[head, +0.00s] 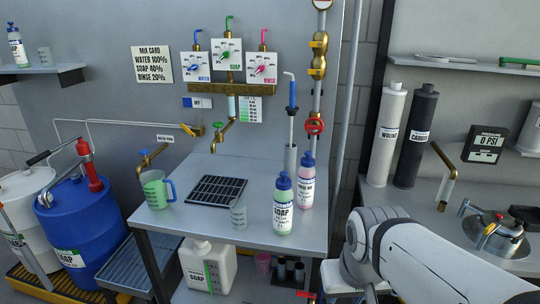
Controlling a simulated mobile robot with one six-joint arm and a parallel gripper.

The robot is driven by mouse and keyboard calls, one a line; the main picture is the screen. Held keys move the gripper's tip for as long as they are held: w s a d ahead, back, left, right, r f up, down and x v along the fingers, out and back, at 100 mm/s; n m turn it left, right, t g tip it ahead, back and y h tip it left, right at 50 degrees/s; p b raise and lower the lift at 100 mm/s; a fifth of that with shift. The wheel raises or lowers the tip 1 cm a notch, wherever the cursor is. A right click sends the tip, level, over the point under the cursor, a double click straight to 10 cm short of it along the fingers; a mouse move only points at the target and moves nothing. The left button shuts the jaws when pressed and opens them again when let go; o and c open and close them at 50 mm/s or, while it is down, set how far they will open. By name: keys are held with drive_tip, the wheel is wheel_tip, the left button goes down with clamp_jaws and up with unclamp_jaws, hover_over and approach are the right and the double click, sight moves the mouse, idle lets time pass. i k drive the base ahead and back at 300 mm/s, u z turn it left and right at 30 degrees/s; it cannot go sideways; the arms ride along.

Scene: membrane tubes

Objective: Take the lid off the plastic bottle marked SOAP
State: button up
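The plastic bottle marked SOAP (283,216) stands upright near the front right of the grey bench. Its body is pale green with a white label. Its blue lid (284,182) is on top. A similar bottle with a pinkish body and blue cap (306,183) stands close behind it to the right, and its label seems to read RINSE. My white arm crosses the lower right of the head view, to the right of the bottles. My gripper does not show in this view.
On the bench (180,228) are a green jug with a blue handle (156,190), a black drain grate (217,190) and a clear beaker (238,213). A white SOAP can (208,266) stands below. Pipes and a red valve (315,124) rise behind the bottles.

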sight(284, 183)
drive_tip(key=u, duration=0.2)
drive_tip(key=i, duration=0.8)
drive_tip(key=u, duration=0.45)
drive_tip(key=k, duration=0.55)
drive_tip(key=z, duration=0.3)
drive_tip(key=k, duration=0.15)
drive_tip(key=u, duration=0.45)
drive_tip(key=i, duration=0.7)
drive_tip(key=z, duration=0.05)
